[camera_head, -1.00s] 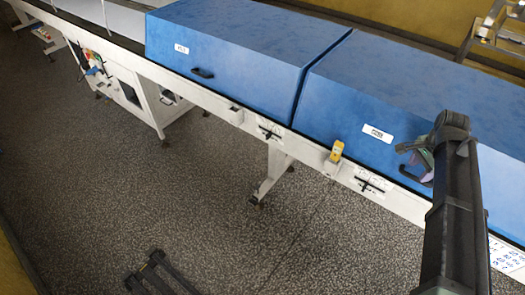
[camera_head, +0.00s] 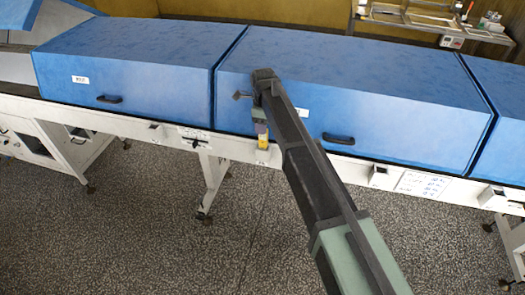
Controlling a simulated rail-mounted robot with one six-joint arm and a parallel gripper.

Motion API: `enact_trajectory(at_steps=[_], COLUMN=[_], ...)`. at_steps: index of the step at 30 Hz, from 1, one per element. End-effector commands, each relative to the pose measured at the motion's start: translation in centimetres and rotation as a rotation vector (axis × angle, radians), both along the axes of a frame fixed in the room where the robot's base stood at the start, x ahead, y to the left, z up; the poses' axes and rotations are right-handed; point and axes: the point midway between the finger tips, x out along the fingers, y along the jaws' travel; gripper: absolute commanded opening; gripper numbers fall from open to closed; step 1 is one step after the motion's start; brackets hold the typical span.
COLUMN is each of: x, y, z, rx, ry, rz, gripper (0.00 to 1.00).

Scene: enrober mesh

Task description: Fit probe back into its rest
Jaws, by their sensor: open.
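A small yellow device (camera_head: 264,142), which looks like the probe, stands upright at a pale bracket (camera_head: 262,156) on the front face of the white conveyor frame. The bracket looks like its rest. Whether the device is fully seated in it is too small to tell. My gripper (camera_head: 261,129) points down directly above the yellow device, in front of the blue hood. It is open. Its fingertips are close to the top of the device, but I cannot tell whether they touch or straddle it. My dark arm comes up from the lower right.
Large blue hoods (camera_head: 355,90) with black handles (camera_head: 338,138) cover the conveyor behind my gripper. The white frame rail (camera_head: 225,143) carries gauges and a written sheet (camera_head: 420,184). The speckled floor in front is open. A bench with trays (camera_head: 425,18) stands behind.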

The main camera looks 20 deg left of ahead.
Motion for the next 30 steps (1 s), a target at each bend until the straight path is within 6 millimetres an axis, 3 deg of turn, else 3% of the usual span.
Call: enact_trajectory(at_steps=[1,7,15,22,23,30], x=[0.0,0.0,0.2,0.2,0.2,0.2], y=[0.0,0.0,-0.1,-0.1,-0.1,-0.1], z=[-1.8,-2.0,-7.0,-6.6,-6.6,-6.6], rx=[0.000,0.000,0.000,0.000,0.000,0.000], ry=[0.000,0.000,0.000,0.000,0.000,0.000], rz=[0.000,0.001,0.001,0.001,0.001,0.001], gripper=[0.53,0.53,0.53,0.53,0.52,0.15])
